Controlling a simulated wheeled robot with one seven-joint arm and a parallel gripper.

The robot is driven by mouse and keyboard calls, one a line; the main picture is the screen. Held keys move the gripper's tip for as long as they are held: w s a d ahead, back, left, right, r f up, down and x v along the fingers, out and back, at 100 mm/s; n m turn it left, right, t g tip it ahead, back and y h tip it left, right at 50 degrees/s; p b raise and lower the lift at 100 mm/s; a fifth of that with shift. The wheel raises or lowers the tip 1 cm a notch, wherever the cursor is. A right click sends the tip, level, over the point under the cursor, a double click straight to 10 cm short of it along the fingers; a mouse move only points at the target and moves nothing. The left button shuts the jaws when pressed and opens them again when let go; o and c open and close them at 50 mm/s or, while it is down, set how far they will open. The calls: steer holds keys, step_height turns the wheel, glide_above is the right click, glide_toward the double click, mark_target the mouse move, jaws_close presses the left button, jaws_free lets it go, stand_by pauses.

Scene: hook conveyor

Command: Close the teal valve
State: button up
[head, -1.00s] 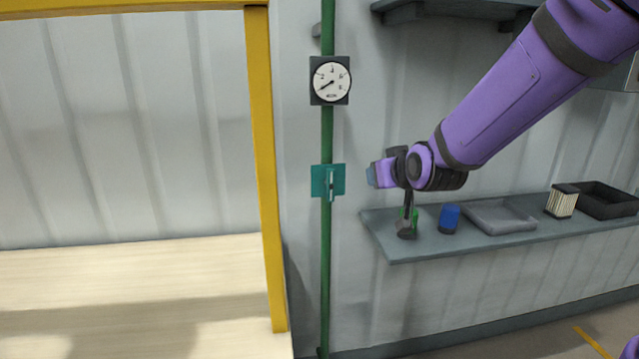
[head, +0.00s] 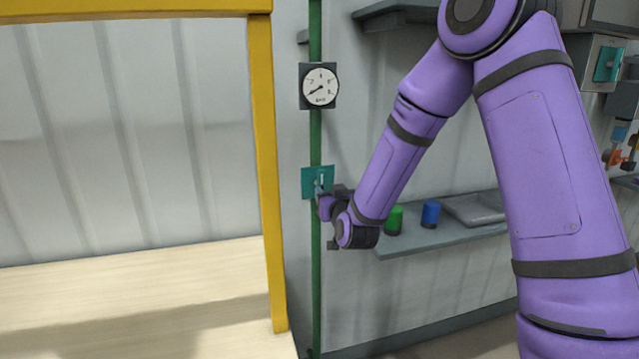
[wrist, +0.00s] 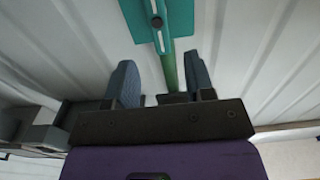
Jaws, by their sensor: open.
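In the wrist view the handle runs roughly along the pipe's line, and the teal plate (wrist: 180,18) is at the top. My gripper (wrist: 161,78) is open, its two blue-grey fingers spread on either side of the pipe's line, below the plate in that view. In the head view my gripper (head: 322,194) is at the plate's lower right, and the fingertips are partly hidden. I cannot tell whether it touches the handle.
A round gauge (head: 319,86) is on the pipe above the valve. A yellow post (head: 263,150) stands to the left. A shelf (head: 440,238) to the right holds a green cup (head: 394,219), a blue cup (head: 431,213) and a grey tray (head: 475,208).

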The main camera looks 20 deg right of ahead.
mark_target(322, 183)
steer(key=w, duration=0.8)
steer(key=shift+w, duration=0.3)
jaws_close()
